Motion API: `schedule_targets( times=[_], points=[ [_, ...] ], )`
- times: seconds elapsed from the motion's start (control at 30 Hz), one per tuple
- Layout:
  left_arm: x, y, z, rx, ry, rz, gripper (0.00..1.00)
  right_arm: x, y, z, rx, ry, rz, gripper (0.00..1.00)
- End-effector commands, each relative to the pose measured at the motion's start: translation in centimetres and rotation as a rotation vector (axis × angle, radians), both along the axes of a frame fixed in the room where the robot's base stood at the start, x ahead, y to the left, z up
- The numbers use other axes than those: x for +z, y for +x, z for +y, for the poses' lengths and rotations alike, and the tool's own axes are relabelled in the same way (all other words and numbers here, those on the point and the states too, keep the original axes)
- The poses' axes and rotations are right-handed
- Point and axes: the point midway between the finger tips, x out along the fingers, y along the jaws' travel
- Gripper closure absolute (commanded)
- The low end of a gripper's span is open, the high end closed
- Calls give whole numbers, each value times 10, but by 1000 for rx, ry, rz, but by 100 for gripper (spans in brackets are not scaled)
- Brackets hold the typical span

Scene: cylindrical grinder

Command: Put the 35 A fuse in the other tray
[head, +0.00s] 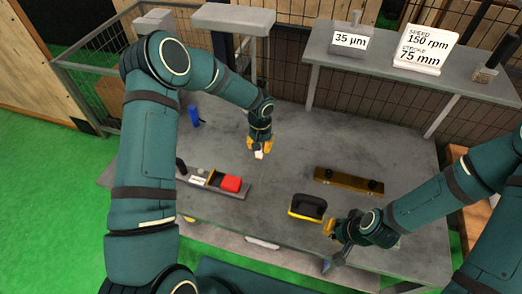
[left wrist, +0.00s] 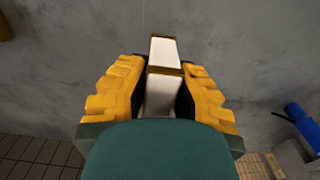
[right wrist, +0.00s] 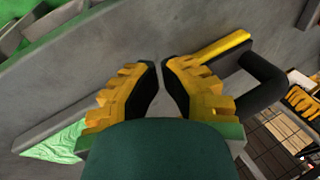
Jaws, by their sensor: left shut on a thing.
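A white block with brown bands (left wrist: 163,72), which looks like a fuse, is upright between the fingers of my left gripper (left wrist: 160,92). No rating is readable on it. In the head view my left gripper (head: 260,146) holds it over the back middle of the grey table. A black, yellow-edged holder with a handle (head: 306,206) stands at the front middle; I cannot tell whether it is a tray. My right gripper (head: 332,229) is beside its right end, empty, its fingertips almost together. They also show in the right wrist view (right wrist: 160,70).
A grey base (head: 232,190) with a red block (head: 231,183) lies at left. A brown bar with black knobs (head: 348,181) lies at right. A blue object (head: 194,117) stands at back left. A raised shelf (head: 415,70) bears signs. Bare table lies between.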

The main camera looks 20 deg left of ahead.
Motion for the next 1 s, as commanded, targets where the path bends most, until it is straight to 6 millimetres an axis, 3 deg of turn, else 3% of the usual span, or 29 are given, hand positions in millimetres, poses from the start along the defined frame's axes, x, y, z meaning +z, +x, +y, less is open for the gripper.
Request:
schedule_targets(
  times=[0.2,0.63,0.67,0.7,1.0],
  points=[
    [-28,0,0,0,-1,1,100,1,0,0,0,0,0,100],
    [-33,0,0,0,0,0,100,-4,0,0,0,0,0,100],
    [-32,0,0,0,0,1,66,-3,0,0,0,0,0,100],
    [-32,0,0,0,0,1,56,-3,0,0,0,0,0,100],
    [-31,0,0,0,0,1,56,-2,0,0,0,0,0,100]
  ],
)
